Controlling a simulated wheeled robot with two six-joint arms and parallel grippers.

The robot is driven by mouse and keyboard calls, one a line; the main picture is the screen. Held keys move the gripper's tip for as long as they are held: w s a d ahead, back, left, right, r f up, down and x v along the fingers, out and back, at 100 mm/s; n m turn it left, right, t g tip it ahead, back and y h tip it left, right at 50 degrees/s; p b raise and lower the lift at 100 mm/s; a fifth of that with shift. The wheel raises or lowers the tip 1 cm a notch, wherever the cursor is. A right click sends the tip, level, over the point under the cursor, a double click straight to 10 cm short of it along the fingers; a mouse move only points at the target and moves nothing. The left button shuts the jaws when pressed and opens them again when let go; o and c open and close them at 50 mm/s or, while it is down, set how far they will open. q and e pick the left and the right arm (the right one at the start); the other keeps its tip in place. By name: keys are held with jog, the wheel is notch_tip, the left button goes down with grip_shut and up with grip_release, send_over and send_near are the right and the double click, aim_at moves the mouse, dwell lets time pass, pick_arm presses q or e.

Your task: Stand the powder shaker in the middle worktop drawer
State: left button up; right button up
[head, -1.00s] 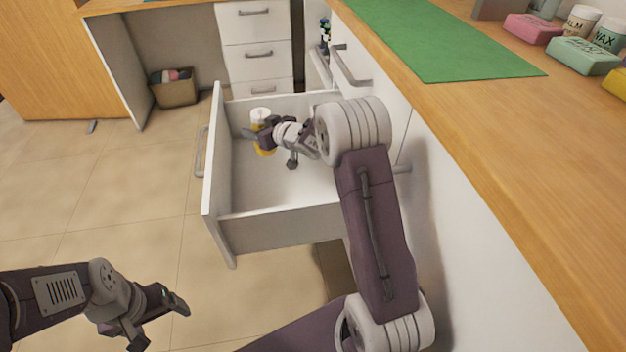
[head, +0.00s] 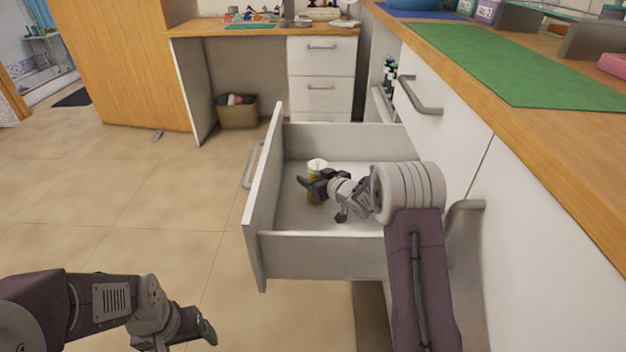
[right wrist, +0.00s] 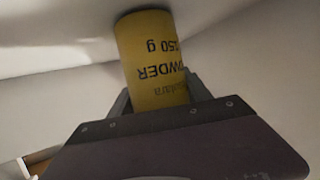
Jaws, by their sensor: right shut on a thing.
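The powder shaker (head: 317,166) is a yellow cylinder with a white top. It is inside the pulled-out worktop drawer (head: 325,253) and looks upright in the head view. My right gripper (head: 318,187) is shut on it, with the arm reaching in over the drawer's right side. In the right wrist view the yellow shaker (right wrist: 152,60) shows its dark lettering upside down between the fingers. I cannot tell whether its base touches the drawer floor. My left gripper (head: 205,335) is low at the left, outside the drawer; it looks open and empty.
The worktop with a green mat (head: 510,60) runs along the right. A drawer handle (head: 420,95) sticks out beyond the open drawer. A bin (head: 237,111) stands under the far desk. The tiled floor at left is clear.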

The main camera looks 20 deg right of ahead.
jog(key=shift+f, duration=0.2)
jog(key=o, duration=1.5)
jog(key=shift+o, duration=0.2)
jog(key=shift+r, duration=0.15)
jog(key=shift+s+d+r+p, duration=0.1)
jog(key=shift+s+r+p, duration=0.05)
jog(key=shift+r+p, duration=0.15)
jog(key=p+v, duration=0.4)
jog(key=v, duration=0.7)
jog(key=shift+s, duration=0.3)
jog(key=shift+d+f, duration=0.1)
